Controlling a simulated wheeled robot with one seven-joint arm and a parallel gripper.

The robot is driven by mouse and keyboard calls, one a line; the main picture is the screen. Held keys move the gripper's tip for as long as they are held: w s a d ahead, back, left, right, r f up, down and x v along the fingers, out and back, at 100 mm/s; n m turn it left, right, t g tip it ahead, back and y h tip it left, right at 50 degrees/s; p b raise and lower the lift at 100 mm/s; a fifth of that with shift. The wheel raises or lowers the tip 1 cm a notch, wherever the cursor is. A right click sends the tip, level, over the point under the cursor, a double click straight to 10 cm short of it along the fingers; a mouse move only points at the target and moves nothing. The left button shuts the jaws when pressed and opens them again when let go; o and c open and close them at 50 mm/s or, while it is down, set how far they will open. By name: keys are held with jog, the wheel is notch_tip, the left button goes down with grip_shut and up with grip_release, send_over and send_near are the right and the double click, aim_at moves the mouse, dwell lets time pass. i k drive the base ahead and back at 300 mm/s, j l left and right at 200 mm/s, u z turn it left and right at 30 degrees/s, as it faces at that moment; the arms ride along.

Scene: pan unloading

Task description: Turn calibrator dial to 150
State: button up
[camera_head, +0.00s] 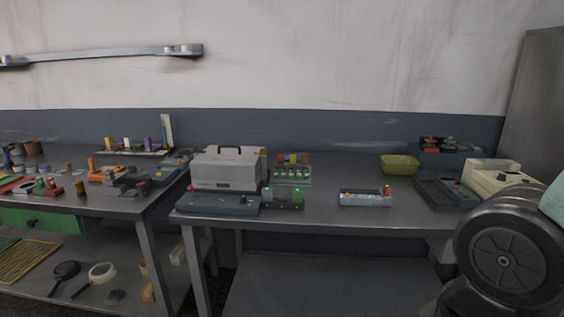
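A light grey box-shaped device (228,168) with a dark handle on top and a small dark display on its front stands at the left end of the right-hand table. A beige device (499,176) with dark round knobs stands at the right end of that table, partly hidden behind my dark arm joint. I cannot tell which of them is the calibrator. No dial setting is readable at this distance. My gripper is not in view; only part of my arm shows at the lower right.
The right-hand table (330,215) also bears a small unit with green lights (283,197), a grey strip with coloured buttons (365,198) and a yellow-green bin (399,164). The left table (118,204) is cluttered. Pans (66,271) lie on its lower shelf.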

aim_at(502, 177)
jog(key=z, duration=0.85)
jog(key=i+l, duration=0.25)
jog(key=i, duration=0.15)
jog(key=i+l+z, duration=0.1)
jog(key=i+l, duration=0.15)
jog(key=i, duration=0.15)
